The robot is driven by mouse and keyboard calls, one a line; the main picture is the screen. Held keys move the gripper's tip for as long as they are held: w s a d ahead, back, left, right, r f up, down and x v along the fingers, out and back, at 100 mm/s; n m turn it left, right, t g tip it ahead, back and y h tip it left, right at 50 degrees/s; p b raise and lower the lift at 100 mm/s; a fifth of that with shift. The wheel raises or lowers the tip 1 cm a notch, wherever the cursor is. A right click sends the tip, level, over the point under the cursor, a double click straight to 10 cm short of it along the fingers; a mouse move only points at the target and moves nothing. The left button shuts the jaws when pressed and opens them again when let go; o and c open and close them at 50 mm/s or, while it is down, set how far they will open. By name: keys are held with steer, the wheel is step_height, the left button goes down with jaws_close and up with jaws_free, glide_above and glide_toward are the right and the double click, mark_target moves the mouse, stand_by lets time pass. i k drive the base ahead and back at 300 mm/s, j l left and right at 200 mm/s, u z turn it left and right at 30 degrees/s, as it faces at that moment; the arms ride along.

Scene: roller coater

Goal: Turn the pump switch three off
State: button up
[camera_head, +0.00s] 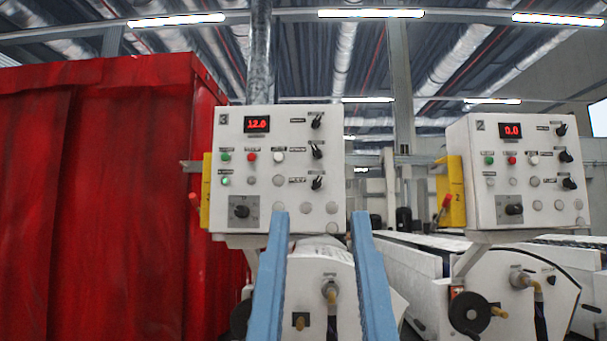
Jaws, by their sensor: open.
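A white control panel marked 3 (278,105) stands in the middle of the view, with a red display (257,124) reading 12.0. Three black rotary switches run down its right side: an upper (317,121), a middle (317,152) and a lower one (317,183). Their labels are too small to read, so I cannot tell which is the pump switch. A larger dark knob (241,211) sits at the lower left of the panel. My gripper (320,215) shows as two blue fingers, spread apart and empty, in front of the panel's lower part.
A second panel marked 2 (530,215), reading 0.0, stands at right. Yellow boxes with red handles (206,190) flank each panel's left side. A red curtain (110,190) fills the left. White coater machines (505,280) stand below the panels.

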mark_target(316, 183)
steer(key=i, duration=0.85)
